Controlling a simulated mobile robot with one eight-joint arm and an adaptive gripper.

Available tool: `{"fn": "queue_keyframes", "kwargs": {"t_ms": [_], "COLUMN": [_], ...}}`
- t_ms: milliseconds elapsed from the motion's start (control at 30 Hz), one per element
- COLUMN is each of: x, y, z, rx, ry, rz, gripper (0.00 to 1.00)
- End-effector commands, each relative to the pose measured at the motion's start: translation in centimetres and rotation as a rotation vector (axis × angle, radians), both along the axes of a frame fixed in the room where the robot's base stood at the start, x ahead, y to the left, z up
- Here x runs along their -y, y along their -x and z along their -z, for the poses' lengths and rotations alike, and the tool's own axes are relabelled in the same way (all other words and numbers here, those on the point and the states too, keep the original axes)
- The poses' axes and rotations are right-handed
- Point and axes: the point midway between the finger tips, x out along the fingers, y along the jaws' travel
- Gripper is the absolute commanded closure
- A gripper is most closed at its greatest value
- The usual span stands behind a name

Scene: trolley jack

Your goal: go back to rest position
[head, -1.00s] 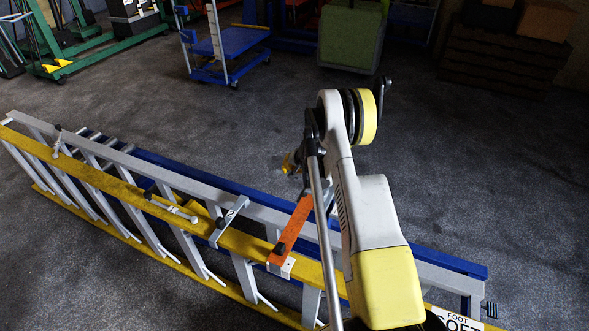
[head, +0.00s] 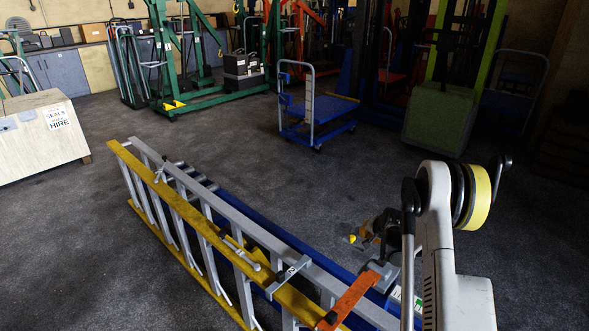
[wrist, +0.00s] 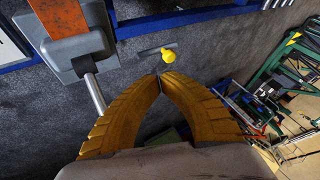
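My gripper (head: 366,232) hangs low over the floor, beyond the ladder, partly hidden by my arm in the head view. In the wrist view my gripper (wrist: 160,77) shows two orange-yellow ribbed fingers with their tips together and nothing visible between them. A small yellow knob (wrist: 168,55) lies just past the tips, apart from them; it also shows in the head view (head: 352,238). An orange bar (head: 350,299) with a grey block at its end is near the ladder; the bar (wrist: 62,14) and the block with a silver rod are upper left in the wrist view.
A yellow and grey ladder (head: 196,222) lies along a blue frame (head: 270,236) in front of me. A blue trolley (head: 322,118), green hoists (head: 215,92) and a green box (head: 440,119) stand behind. A white chest (head: 42,142) is left. The middle floor is clear.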

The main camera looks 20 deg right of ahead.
Motion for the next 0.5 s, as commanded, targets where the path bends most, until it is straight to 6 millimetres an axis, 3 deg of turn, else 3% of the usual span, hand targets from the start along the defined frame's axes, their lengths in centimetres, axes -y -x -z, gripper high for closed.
{"fn": "queue_keyframes", "kwargs": {"t_ms": [67, 167, 333, 500], "x": [-0.1, -1.0, -5.3, -10.9], "y": [0.0, -0.1, 0.5, 3.4], "z": [-0.3, -2.2, -9.9, -18.3], "rx": [0.0, -0.003, -0.016, -0.03], "ry": [0.002, 0.012, 0.061, 0.126], "rz": [-0.002, -0.022, -0.107, -0.215], "gripper": [1.0, 1.0, 1.0, 1.0]}}
